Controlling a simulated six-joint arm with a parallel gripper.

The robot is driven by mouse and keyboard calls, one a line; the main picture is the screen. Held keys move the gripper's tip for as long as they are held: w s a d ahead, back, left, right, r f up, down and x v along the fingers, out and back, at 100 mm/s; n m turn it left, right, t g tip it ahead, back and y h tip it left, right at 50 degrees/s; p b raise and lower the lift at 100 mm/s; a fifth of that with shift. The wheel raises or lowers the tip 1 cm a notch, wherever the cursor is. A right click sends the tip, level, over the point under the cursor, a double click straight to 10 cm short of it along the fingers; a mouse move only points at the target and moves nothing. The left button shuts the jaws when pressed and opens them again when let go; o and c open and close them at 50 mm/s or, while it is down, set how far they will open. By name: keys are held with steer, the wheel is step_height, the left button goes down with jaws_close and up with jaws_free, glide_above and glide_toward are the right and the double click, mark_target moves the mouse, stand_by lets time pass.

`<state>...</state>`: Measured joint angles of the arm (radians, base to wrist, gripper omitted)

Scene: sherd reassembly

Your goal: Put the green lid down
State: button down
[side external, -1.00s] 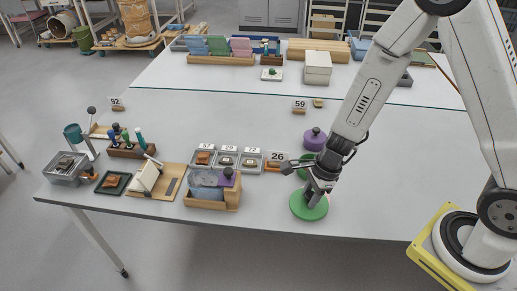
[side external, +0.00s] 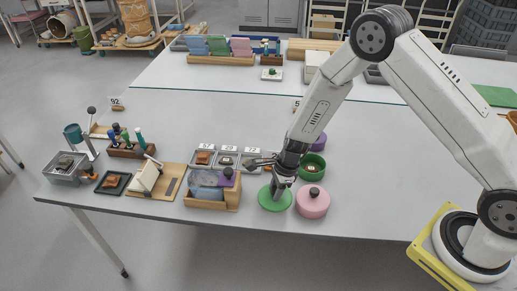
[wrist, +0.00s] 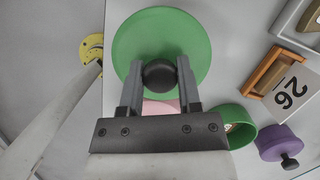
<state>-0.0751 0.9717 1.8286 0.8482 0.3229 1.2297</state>
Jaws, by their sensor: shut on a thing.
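The green lid (side external: 275,199) is a flat round disc near the table's front edge, and it fills the top of the wrist view (wrist: 160,24). My gripper (side external: 277,189) is shut on its round black knob, with one finger on each side in the wrist view (wrist: 159,72). The lid looks level and close over the table; I cannot tell whether it touches. The green pot (side external: 312,168) stands open behind and right of the lid, with a small brown piece inside.
A pink lidded pot (side external: 313,203) stands just right of the lid. A purple lidded pot (wrist: 281,143) stands beyond the green pot. A wooden holder (side external: 213,203) is to the left, with small trays (side external: 227,161) behind it. The table's middle is clear.

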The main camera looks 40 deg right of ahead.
mark_target(270, 197)
steer(key=shift+w+a+f, duration=0.1)
steer(key=shift+w+f, duration=0.65)
steer(key=shift+f, duration=0.1)
steer(key=shift+w+f, duration=0.15)
steer(key=shift+f, duration=0.05)
steer(key=shift+w+f, duration=0.1)
steer(key=shift+f, duration=1.55)
steer(key=shift+f, duration=0.15)
steer(key=shift+c, duration=1.4)
jaws_free()
steer(key=shift+v, duration=6.15)
